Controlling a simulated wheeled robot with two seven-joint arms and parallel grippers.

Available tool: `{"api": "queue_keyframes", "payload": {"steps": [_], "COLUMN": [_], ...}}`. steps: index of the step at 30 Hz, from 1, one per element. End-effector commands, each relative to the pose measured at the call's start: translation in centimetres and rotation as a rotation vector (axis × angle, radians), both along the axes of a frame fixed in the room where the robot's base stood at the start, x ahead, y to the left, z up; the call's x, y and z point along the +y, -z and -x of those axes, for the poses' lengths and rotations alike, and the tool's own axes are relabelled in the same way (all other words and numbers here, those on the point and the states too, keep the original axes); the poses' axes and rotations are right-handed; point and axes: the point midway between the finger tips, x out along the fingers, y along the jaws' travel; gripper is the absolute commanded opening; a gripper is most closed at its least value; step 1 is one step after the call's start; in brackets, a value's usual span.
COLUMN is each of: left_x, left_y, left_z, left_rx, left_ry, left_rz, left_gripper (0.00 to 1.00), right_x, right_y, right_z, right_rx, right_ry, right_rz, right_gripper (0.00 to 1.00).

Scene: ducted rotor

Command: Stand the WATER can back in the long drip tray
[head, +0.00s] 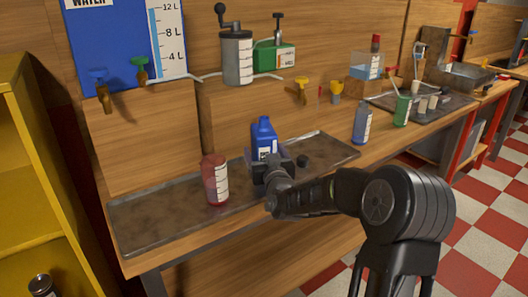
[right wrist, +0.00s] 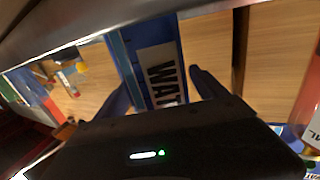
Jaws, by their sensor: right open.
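The blue WATER can (head: 264,129) stands upright at the back of the long drip tray (head: 145,226). Its base is hidden behind my right gripper in the head view. My right gripper (head: 268,167) is in front of the can, low over the tray. In the right wrist view its fingers (right wrist: 158,80) are open, one on each side of the can (right wrist: 136,62), whose white label reads "WAT". I cannot tell whether the fingers touch it. My left gripper is not in view.
A red bottle (head: 215,178) stands in the tray left of my right gripper. A grey-blue bottle (head: 361,123) and a green bottle (head: 402,110) stand right of the tray. Taps and a wall-mounted blue tank (head: 120,45) are behind. The tray's left end is clear.

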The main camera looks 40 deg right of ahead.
Motion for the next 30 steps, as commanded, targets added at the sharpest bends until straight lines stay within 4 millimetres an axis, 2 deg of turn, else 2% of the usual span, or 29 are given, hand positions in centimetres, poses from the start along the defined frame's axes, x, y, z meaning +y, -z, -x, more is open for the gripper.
{"api": "queue_keyframes", "payload": {"steps": [12, 15, 30], "left_x": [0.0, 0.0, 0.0], "left_y": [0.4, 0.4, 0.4], "left_z": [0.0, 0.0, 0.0], "left_rx": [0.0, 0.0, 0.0], "left_ry": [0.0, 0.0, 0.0], "left_rz": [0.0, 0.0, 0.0], "left_gripper": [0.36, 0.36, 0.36], "right_x": [2.5, 2.9, 3.0], "right_y": [-0.2, -0.2, -0.2], "right_z": [5.6, 6.4, 6.7], "right_rx": [-0.004, -0.003, -0.004], "right_ry": [0.0, -0.001, 0.0], "right_rz": [0.003, 0.003, 0.002], "right_gripper": [0.82, 0.82, 0.82]}}
